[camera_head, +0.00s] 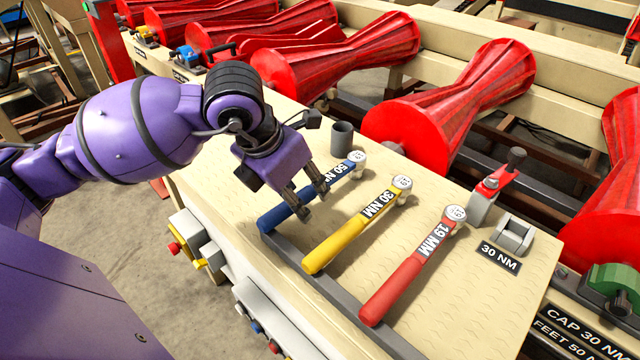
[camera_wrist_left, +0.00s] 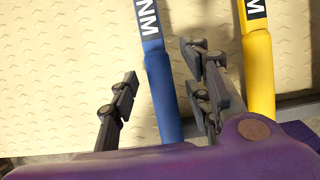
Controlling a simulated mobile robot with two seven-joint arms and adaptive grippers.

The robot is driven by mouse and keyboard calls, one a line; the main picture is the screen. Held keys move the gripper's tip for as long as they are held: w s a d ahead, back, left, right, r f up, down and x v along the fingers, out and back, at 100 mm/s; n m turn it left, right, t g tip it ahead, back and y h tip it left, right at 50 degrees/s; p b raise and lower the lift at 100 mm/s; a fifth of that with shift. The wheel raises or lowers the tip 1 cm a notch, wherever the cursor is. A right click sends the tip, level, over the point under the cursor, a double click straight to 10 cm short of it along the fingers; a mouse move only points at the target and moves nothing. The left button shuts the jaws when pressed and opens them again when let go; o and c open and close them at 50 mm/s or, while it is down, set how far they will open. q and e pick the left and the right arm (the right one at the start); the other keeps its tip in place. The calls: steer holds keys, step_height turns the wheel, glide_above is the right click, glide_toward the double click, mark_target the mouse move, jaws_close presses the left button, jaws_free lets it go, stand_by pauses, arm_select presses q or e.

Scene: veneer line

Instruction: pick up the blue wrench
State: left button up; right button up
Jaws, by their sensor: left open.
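The blue wrench (camera_head: 282,213) lies on the tan bench top, the leftmost of three, with a "50 N" label partly covered by my gripper and a round silver head at its far end. My left gripper (camera_head: 306,204) is above its handle, fingers pointing down and apart. In the left wrist view the blue wrench (camera_wrist_left: 163,92) runs between the open fingers (camera_wrist_left: 165,95), closer to the right finger. I cannot tell whether they touch it. My right gripper is not in view.
A yellow wrench (camera_head: 344,241) labelled 30 NM lies just right of the blue one, close to the fingers. A red wrench (camera_head: 396,284) lies further right. A grey cup (camera_head: 342,139) stands behind the blue wrench's head. Red rollers (camera_head: 408,122) line the back.

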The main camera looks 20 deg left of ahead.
arm_select(q)
steer(key=shift+x, duration=1.5)
steer(key=shift+w+r, duration=0.1)
jaws_close()
